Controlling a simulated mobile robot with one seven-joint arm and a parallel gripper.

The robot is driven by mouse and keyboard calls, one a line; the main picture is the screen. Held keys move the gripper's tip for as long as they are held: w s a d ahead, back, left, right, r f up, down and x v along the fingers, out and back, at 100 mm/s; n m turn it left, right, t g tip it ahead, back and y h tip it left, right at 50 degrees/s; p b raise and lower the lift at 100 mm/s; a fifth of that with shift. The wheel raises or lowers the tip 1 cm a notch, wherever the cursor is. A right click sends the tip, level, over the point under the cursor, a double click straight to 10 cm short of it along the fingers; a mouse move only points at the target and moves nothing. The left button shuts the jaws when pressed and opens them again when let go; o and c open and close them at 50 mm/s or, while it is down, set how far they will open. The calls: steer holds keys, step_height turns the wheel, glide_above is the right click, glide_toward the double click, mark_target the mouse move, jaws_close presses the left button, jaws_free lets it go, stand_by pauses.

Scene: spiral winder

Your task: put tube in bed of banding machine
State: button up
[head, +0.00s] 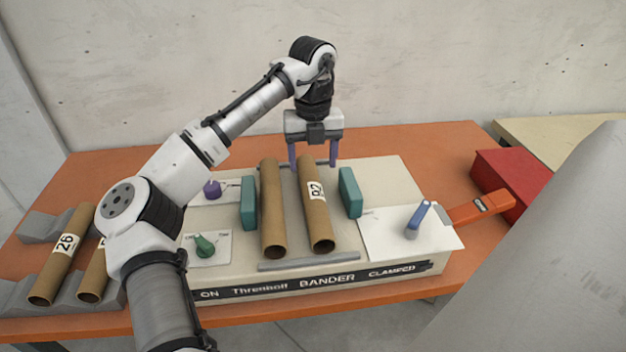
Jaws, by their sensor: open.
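Two brown cardboard tubes lie side by side in the bed of the banding machine (410,285), between two teal jaws. The left tube (271,205) shows no label. The right tube (317,215) has a white label whose number is hard to read. My gripper (314,164) points down at the far end of the bed, open, with its purple fingers apart. The fingers appear on either side of the right tube's far end. I cannot tell whether they touch it or how high they are.
On the left, a grey rack (40,226) holds a tube labelled 26 (63,255) and another tube (93,283), partly hidden by my arm. The machine has a purple knob (211,188), a green knob (204,246) and a blue lever (418,219). An orange-handled tool (480,208) and a red box (500,179) lie right.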

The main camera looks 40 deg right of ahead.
steer(key=shift+r, duration=1.25)
